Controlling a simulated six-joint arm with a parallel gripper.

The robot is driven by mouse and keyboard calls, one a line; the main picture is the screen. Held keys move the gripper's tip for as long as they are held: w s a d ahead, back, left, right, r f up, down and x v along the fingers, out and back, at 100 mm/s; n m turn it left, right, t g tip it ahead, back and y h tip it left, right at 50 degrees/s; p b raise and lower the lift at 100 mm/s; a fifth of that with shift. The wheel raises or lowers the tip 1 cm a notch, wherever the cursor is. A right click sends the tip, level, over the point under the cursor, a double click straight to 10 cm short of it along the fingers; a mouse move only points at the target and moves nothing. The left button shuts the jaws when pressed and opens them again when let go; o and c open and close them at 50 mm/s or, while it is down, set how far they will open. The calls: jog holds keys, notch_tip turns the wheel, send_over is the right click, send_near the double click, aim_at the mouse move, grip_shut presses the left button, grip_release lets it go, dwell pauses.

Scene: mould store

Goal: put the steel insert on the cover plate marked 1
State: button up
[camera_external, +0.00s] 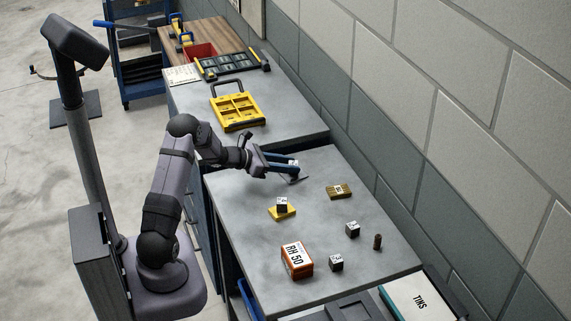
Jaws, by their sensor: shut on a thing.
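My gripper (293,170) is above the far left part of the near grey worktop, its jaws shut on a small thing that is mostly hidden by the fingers. I cannot tell whether that thing is the steel insert. A yellow plate (288,213) lies to the near left with a dark block with a white marked top (282,202) on it. A brass-coloured plate (334,194) with a white label lies to the right of my gripper. The marks are too small to read, so I cannot tell which plate is marked 1.
Two more dark blocks with white marked tops (352,230) (336,264) stand nearer, beside a brown cylinder (377,242) and an orange box (297,263) marked RH 50. A yellow tray (238,125) lies on the far worktop. The wall runs along the right.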

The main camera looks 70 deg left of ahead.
jog(key=shift+f, duration=0.2)
jog(key=shift+f, duration=0.1)
jog(key=o, duration=1.3)
jog(key=shift+f, duration=0.1)
jog(key=shift+c, duration=0.2)
jog(key=shift+r, duration=0.2)
jog(key=shift+s, duration=0.3)
jog(key=b+v, duration=0.2)
jog(key=v, duration=0.9)
jog(key=shift+s+r, duration=0.1)
jog(key=shift+s, duration=0.15)
